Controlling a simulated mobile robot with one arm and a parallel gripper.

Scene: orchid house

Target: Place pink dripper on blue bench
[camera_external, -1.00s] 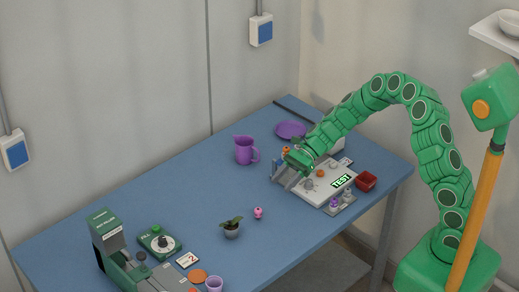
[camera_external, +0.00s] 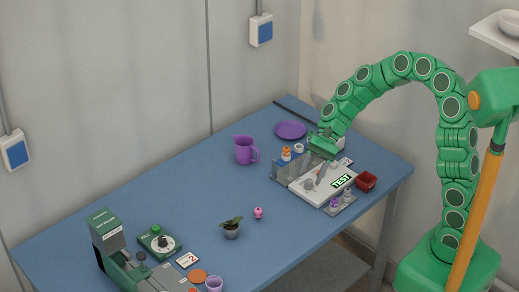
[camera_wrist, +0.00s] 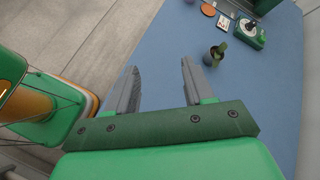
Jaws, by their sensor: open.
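A small pink dripper (camera_external: 258,212) stands on the blue bench (camera_external: 190,195), right of the potted plant, in the external view. I cannot make it out in the wrist view; a finger may hide it. The blue bench also shows in the wrist view (camera_wrist: 165,55). My gripper (camera_external: 321,172) is over the white TEST board at the bench's right part, well apart from the pink dripper. In the wrist view my gripper (camera_wrist: 158,68) has its two grey fingers wide apart with nothing between them.
The white TEST board (camera_external: 315,197) holds several small items. A red box (camera_external: 366,181), purple jug (camera_external: 244,150) and purple plate (camera_external: 291,130) stand around it. A potted plant (camera_external: 231,229) and green machine (camera_external: 112,245) are left. The bench middle is clear.

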